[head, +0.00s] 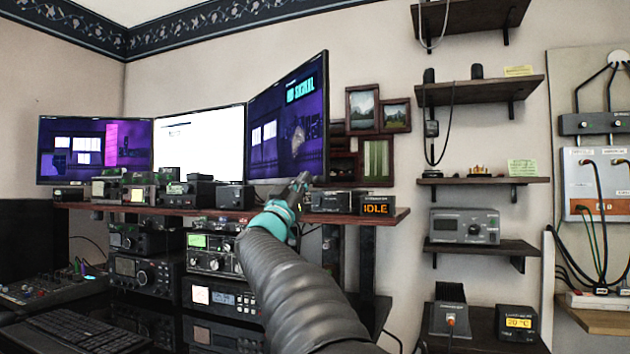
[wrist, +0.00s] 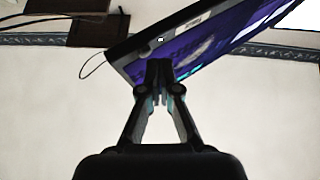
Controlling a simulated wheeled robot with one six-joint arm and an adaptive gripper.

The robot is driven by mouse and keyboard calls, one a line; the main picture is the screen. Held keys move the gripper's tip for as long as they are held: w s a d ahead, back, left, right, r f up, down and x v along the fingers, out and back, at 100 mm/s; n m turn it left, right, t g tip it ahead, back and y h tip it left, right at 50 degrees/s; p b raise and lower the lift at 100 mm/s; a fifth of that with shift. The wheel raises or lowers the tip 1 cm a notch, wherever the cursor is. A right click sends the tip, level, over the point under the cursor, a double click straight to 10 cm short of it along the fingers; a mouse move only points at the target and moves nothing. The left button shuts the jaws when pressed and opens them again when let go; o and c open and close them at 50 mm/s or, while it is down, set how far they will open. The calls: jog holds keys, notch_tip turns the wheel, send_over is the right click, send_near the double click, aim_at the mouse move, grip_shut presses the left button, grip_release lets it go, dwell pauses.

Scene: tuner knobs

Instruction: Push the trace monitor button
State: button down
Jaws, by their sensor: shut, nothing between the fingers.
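The right-hand monitor (head: 290,125) shows a purple picture with cyan lettering that seems to read "NO SIGNAL". In the wrist view, the monitor's dark bezel (wrist: 130,55) slants across the top, just past my fingertips. A small pale spot (wrist: 160,40) sits on that bezel; I cannot tell for sure that it is the button. My gripper (head: 303,178) is shut and empty, with its tips near the monitor's lower right corner. The shut fingertips (wrist: 159,65) overlap the monitor's edge in the wrist view; contact cannot be told.
Two more monitors (head: 95,150) stand to the left. Below them, a shelf (head: 390,216) carries small devices, including an orange IDLE display (head: 376,204). Wall shelves (head: 480,180) with equipment are to the right.

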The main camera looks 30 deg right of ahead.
jog(key=shift+d, duration=0.35)
dwell(0.7)
jog(key=shift+a, duration=0.85)
jog(key=a+p, duration=0.1)
jog(key=a, duration=0.5)
dwell(0.4)
